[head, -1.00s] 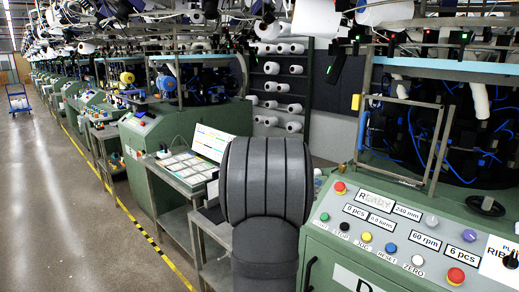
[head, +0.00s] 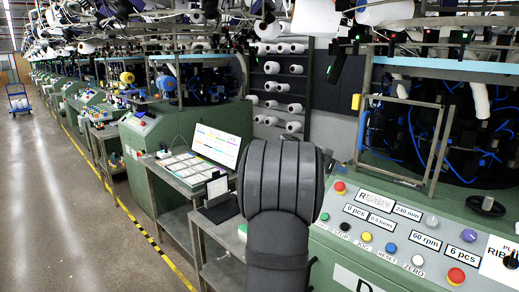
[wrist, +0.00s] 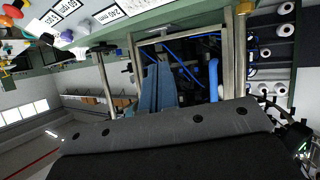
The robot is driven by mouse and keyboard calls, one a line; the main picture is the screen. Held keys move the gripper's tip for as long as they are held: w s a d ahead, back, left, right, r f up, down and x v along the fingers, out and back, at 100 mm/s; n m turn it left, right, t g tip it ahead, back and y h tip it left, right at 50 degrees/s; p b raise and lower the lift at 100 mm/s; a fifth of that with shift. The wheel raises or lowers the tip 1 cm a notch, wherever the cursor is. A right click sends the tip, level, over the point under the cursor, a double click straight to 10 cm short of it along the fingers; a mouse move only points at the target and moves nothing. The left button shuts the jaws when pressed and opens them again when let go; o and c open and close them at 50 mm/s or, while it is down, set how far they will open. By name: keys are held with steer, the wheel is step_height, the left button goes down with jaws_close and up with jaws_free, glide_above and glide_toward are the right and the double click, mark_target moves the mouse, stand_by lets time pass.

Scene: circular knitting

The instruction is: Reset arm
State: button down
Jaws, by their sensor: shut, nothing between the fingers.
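My dark grey arm stands in the middle of the head view, in front of the green knitting machine (head: 410,215). My gripper (wrist: 158,72) shows in the wrist view as two blue-grey fingers side by side above a dark rounded body. The fingers are together and hold nothing. They are seen against the machine's framed opening, with no visible contact. In the head view the fingers are hidden behind the arm.
The machine's control panel (head: 400,235), with coloured buttons, is close to my arm's right. A metal-framed guard (head: 405,140) stands behind it.

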steer(key=w+a+r+n+y, duration=0.3)
steer(key=r+y, duration=0.2)
steer(key=y, duration=0.2)
steer(key=shift+r+n, duration=0.3)
steer(key=shift+r, duration=0.1)
stand_by(0.4)
steer(key=shift+w, duration=0.1)
